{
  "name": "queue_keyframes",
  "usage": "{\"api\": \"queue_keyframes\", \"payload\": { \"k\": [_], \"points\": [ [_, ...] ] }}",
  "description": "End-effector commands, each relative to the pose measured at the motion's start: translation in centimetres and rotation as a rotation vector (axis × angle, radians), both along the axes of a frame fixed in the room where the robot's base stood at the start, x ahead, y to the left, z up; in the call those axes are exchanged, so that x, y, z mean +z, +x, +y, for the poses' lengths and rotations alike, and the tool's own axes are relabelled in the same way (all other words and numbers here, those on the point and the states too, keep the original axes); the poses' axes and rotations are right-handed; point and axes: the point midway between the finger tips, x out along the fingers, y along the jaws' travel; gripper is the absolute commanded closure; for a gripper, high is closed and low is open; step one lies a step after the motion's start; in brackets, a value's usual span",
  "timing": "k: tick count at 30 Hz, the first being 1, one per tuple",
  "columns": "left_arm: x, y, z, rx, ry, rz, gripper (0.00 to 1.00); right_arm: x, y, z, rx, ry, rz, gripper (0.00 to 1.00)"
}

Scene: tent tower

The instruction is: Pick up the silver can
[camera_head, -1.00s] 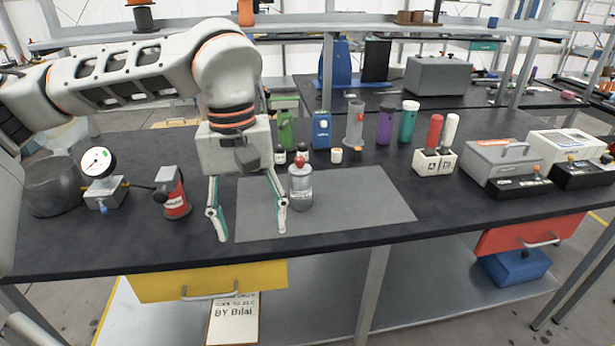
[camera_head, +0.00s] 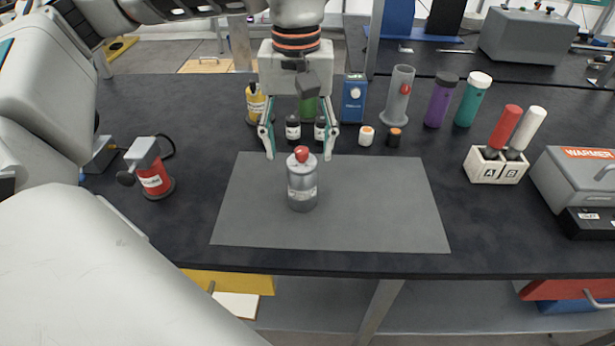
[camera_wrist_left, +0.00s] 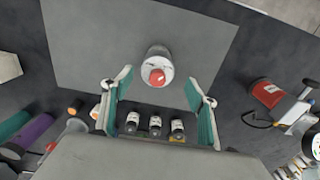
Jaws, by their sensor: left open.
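The silver can (camera_head: 302,186) with a red cap stands upright on a grey mat (camera_head: 390,210) on the dark bench. It also shows in the left wrist view (camera_wrist_left: 157,62), beyond the fingertips. My left gripper (camera_head: 299,156) is open, pointing down behind the can in the head view. Its two teal-lined fingers are spread to either side, and nothing is between them at the tips. The can is apart from both fingers. My right gripper is not seen in these frames.
Small dark bottles (camera_head: 293,129) stand close behind my left gripper, with a yellow bottle (camera_head: 256,104) and a blue box (camera_head: 353,99) nearby. A red device (camera_head: 153,176) stands left of the mat. A white holder (camera_head: 495,165) stands right. The mat's right part is clear.

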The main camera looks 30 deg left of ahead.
Motion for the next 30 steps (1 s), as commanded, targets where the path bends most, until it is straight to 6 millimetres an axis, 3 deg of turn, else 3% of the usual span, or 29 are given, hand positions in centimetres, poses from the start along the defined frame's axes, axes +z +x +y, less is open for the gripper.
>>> {"api": "queue_keyframes", "payload": {
  "k": [15,22,23,27,29,30],
  "points": [
    [-5.8,-0.1,-0.7,0.000,-0.001,0.003,0.42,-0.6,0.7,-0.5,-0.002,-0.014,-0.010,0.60],
    [-6.0,-0.1,-0.7,0.000,-0.001,-0.001,0.42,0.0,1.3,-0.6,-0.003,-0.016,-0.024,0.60],
    [-6.0,-0.1,-0.7,0.000,-0.001,-0.001,0.44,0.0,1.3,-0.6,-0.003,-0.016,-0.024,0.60],
    [-6.0,-0.1,-0.7,0.000,-0.001,-0.001,0.81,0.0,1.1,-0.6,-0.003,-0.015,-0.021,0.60],
    [-6.0,-0.1,-0.7,0.000,0.000,0.000,0.96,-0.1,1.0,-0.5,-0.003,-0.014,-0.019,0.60],
    [-6.0,-0.1,-0.7,0.001,0.000,0.000,0.99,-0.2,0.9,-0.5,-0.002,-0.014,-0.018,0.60]
  ]
}}
